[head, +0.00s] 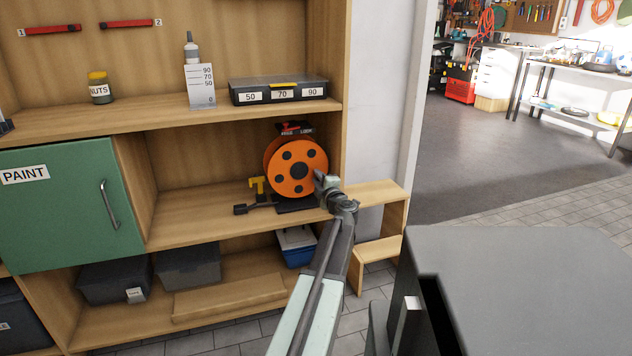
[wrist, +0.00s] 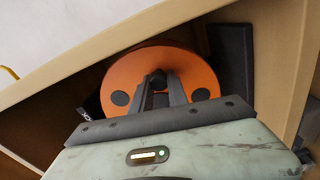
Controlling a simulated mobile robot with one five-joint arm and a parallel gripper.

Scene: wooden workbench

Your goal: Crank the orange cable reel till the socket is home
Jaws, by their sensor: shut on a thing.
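The orange cable reel (head: 292,183) stands upright on a dark base on the middle shelf, its disc with dark round holes facing me. It also shows in the wrist view (wrist: 190,66). My gripper (head: 324,182) is at the right side of the reel's face. In the wrist view my gripper (wrist: 160,80) is shut on a small dark knob (wrist: 158,79) in front of the disc, probably the crank handle. A black cable end or plug (head: 240,209), likely the socket, lies on the shelf left of the reel, near a yellow bracket (head: 257,186).
The shelf above (head: 200,118) and the cabinet's right side wall (head: 344,100) frame the reel closely. A green PAINT door (head: 70,205) closes the left bay. A wooden step (head: 375,195) stands right of the cabinet. A dark worktop (head: 530,280) lies at the lower right.

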